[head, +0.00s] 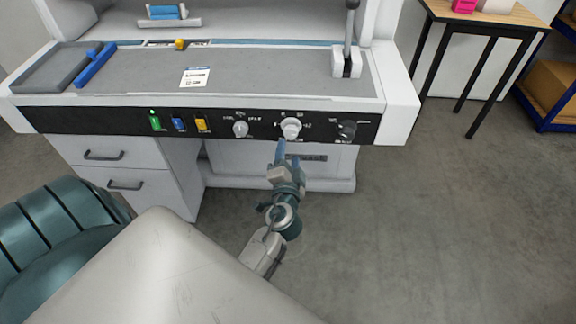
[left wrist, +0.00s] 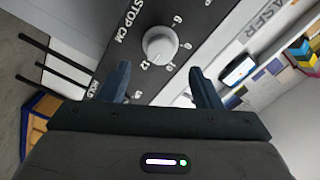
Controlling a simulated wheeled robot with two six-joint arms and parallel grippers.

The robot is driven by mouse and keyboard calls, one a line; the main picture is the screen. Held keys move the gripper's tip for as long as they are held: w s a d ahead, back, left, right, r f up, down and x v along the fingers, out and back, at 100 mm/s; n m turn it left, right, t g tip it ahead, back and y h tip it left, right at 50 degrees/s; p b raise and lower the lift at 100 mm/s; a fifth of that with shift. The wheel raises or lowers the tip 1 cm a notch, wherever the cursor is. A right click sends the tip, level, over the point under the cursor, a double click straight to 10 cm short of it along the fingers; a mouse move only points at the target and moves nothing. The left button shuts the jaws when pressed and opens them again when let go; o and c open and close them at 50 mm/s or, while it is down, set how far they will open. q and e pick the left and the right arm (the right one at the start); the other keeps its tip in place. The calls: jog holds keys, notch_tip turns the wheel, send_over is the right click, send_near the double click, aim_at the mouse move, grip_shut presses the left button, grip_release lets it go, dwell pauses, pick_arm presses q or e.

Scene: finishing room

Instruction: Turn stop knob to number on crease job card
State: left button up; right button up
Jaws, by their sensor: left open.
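The stop knob (head: 291,127) is a white round dial on the black front panel of the machine. In the left wrist view the stop knob (left wrist: 160,44) shows beside the print "STOP CM", with numbers including 6, 8 and 12 around it.
A grey knob (head: 240,129) and a black knob (head: 347,131) flank the stop knob. Green (head: 155,122), blue (head: 179,124) and yellow (head: 202,124) buttons sit farther left. A lever (head: 350,40) stands at the bed's right. A teal padded thing (head: 60,230) is at the lower left.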

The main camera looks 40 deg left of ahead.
pick_arm(q)
jog(key=shift+b+v, duration=0.3)
jog(key=shift+v, duration=1.25)
pick_arm(e)
jog(key=shift+w+a+r, duration=0.15)
jog(key=shift+w+r, duration=0.85)
pick_arm(q)
jog(key=s+d+f+g+h+p, duration=0.1)
jog(key=s+f+g+h, duration=0.2)
jog(key=f, duration=1.2)
jog(key=s+d+f+g+h, duration=0.1)
jog(key=s+f+g+h, duration=0.2)
jog(key=f, duration=1.2)
jog(key=s+a+f+n+g+h, duration=0.1)
jog(key=s+f+g, duration=0.3)
jog(key=s+f, duration=0.6)
jog(key=s+a+f+n+g+h+p, duration=0.1)
jog(key=s+f+n+g, duration=0.3)
jog(key=s+f, duration=0.7)
jog(key=s, duration=0.6)
jog(key=shift+s+p, duration=0.3)
jog(key=shift+s, duration=0.1)
pick_arm(e)
jog(key=s+f, duration=0.4)
jog(key=s, duration=0.2)
jog(key=shift+d+f, duration=0.35)
jog(key=shift+d, duration=0.05)
pick_arm(q)
jog(key=shift+a+f, duration=0.1)
